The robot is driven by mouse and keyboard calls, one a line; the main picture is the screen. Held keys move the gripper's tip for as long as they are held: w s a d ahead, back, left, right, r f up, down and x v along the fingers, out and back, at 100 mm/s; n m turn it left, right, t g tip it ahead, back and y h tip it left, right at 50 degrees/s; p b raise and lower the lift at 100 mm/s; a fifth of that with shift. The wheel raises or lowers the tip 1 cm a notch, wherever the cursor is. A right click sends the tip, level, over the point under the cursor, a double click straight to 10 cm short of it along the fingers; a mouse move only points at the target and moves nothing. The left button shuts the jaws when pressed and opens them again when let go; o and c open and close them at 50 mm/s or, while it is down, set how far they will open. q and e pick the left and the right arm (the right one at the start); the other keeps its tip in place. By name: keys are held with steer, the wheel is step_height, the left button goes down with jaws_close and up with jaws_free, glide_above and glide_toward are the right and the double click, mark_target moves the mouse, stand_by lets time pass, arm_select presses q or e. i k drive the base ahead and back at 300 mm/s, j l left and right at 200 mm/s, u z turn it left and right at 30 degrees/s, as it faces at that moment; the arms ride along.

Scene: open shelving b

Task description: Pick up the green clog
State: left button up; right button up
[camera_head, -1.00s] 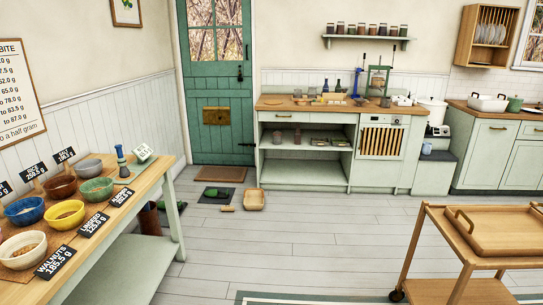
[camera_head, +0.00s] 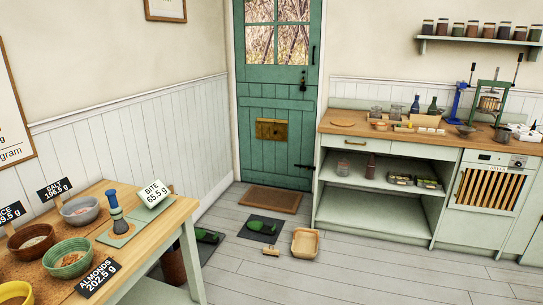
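A small dark green shape that looks like a clog (camera_head: 256,226) lies on a dark mat (camera_head: 277,237) on the floor in front of the green door. A second green shape (camera_head: 206,235) shows on the floor at the left, partly hidden behind the table corner; I cannot tell clearly whether it is a clog too. Neither of my grippers is in view.
A table (camera_head: 180,217) with bowls and label cards stands at the left front. A brown doormat (camera_head: 271,200) lies at the door (camera_head: 275,150). A wooden tray (camera_head: 305,243) and a small brush-like item (camera_head: 271,251) lie near the dark mat. Open shelving (camera_head: 375,205) stands right.

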mark_target(256, 226)
steer(key=i+j, duration=0.1)
steer(key=i, duration=0.6)
steer(key=i+j+z, duration=0.1)
steer(key=i, duration=0.55)
steer(key=i+j, duration=0.1)
steer(key=i, duration=0.6)
steer(key=i+u, duration=0.2)
steer(key=i, duration=0.25)
steer(key=i+l+u, duration=0.15)
steer(key=i, duration=0.25)
steer(key=i+l+u, duration=0.2)
steer(key=i, duration=0.25)
steer(key=i+l+u, duration=0.2)
steer(key=i, duration=0.2)
